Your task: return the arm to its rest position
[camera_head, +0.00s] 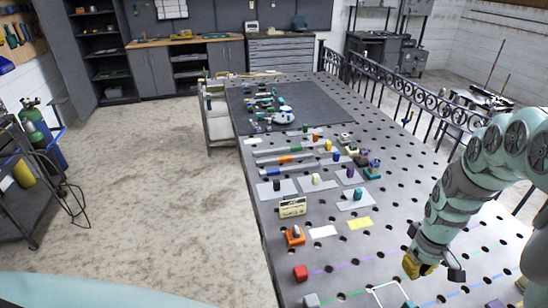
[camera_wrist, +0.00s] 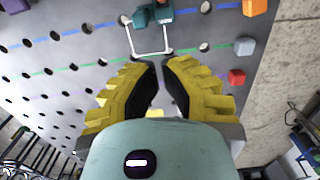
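My gripper (camera_head: 424,268) has yellow fingers and hangs low over the right front part of the perforated metal table (camera_head: 345,258). In the wrist view its two fingers (camera_wrist: 162,64) lean close together with a narrow gap between the tips, and nothing is held there. A white U-shaped outline (camera_wrist: 150,53) is on the table just beyond the tips.
A red block (camera_head: 300,272), a grey block (camera_head: 311,300) and an orange piece (camera_head: 294,236) stand along the table's left edge. Several small parts and pale plates lie farther back. A metal railing (camera_head: 408,97) runs along the right side. The concrete floor (camera_head: 165,190) at left is clear.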

